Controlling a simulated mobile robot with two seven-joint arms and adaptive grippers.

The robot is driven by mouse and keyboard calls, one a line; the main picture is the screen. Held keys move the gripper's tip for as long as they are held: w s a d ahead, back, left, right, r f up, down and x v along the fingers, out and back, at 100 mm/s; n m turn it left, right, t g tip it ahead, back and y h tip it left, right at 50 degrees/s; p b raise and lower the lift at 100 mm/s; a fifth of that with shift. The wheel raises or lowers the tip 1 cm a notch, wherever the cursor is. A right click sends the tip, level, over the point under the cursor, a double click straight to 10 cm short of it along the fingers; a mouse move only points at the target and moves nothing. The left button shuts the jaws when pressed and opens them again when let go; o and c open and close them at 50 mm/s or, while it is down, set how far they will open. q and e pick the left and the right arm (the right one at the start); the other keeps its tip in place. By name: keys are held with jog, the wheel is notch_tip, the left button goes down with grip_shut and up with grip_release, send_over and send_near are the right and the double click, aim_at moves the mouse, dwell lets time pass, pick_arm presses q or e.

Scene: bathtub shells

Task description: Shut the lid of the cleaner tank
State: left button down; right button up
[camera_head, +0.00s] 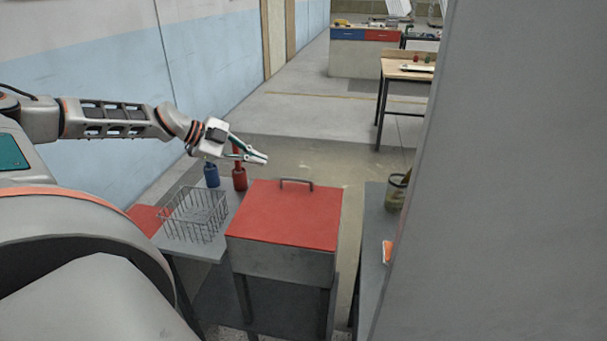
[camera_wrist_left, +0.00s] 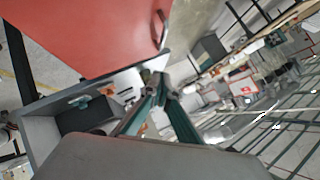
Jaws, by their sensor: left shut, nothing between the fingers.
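The cleaner tank (camera_head: 280,263) is a grey box on dark legs. My left gripper (camera_head: 264,159) is shut and empty, in the air above and to the left of the handle, apart from the lid. In the left wrist view, the red lid (camera_wrist_left: 90,35) fills the upper left with its handle (camera_wrist_left: 160,28), and my left fingertips (camera_wrist_left: 160,80) are below it. My right gripper is not in view.
A wire basket (camera_head: 195,213) stands on a side table left of the tank. A blue bottle (camera_head: 211,175) and a red bottle (camera_head: 239,179) stand near my left gripper. A grey bench (camera_head: 374,240) with a canister (camera_head: 396,192) is on the right.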

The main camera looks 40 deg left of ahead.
pick_arm(q)
jog(key=shift+x, duration=1.15)
send_near(300, 180)
jog(key=x, duration=0.4)
jog(key=shift+w+d+r+p, duration=0.1)
jog(key=shift+w+d+p, duration=0.2)
jog(key=shift+d, duration=0.2)
jog(key=shift+w+a+f, duration=0.15)
jog(key=shift+w+f, duration=0.15)
jog(key=shift+f, duration=0.15)
